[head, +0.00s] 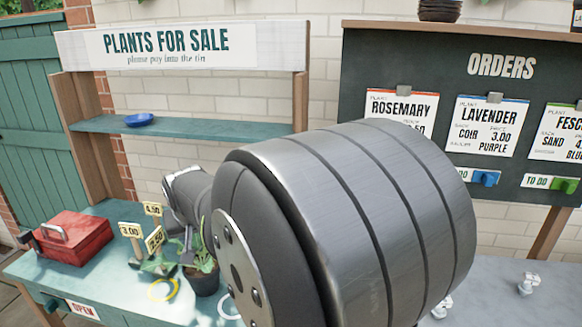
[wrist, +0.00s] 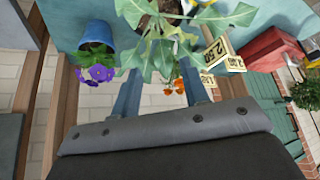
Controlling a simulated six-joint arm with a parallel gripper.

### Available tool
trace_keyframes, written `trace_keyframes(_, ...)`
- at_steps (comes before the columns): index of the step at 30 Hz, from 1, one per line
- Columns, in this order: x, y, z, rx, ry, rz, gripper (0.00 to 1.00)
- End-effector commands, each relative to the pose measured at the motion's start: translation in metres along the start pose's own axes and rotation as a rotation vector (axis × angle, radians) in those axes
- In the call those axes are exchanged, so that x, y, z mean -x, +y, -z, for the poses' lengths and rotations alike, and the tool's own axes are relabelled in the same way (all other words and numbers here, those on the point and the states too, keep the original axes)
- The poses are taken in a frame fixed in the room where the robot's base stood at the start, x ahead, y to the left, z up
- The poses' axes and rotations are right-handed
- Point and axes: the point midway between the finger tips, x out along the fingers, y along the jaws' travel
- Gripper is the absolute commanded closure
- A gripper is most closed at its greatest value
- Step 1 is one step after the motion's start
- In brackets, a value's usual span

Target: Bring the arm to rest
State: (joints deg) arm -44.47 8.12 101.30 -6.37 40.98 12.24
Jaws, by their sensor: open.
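My arm fills the middle of the head view and reaches left over the green stall counter (head: 110,285). My gripper shows in the wrist view (wrist: 161,85). Its two blue-grey fingers are apart, with nothing visibly held between them. A leafy green plant (wrist: 170,35) lies just past the fingertips in the wrist view; I cannot tell whether they touch its leaves. In the head view a leafy plant in a dark pot (head: 203,279) stands on the counter beside my wrist. The fingers are hard to make out in the head view.
Price tags (head: 130,231) on stakes stand close to my wrist. A red cash tin (head: 74,238) is on the counter's left. A blue pot with purple flowers (wrist: 96,40) and orange flowers (wrist: 174,86) show in the wrist view. A shelf (head: 190,125) spans behind; the orders board (head: 470,95) is right.

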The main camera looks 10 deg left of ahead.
Motion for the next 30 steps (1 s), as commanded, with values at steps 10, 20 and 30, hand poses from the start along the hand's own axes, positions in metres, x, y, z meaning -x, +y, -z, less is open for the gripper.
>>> trace_keyframes(10, -0.058, 0.0, -0.001, 0.0, -0.006, -0.001, 0.59)
trace_keyframes(20, -0.108, 0.0, -0.001, 0.0, -0.004, -0.001, 0.59)
trace_keyframes(30, -0.092, 0.0, 0.009, 0.0, -0.001, 0.0, 0.59)
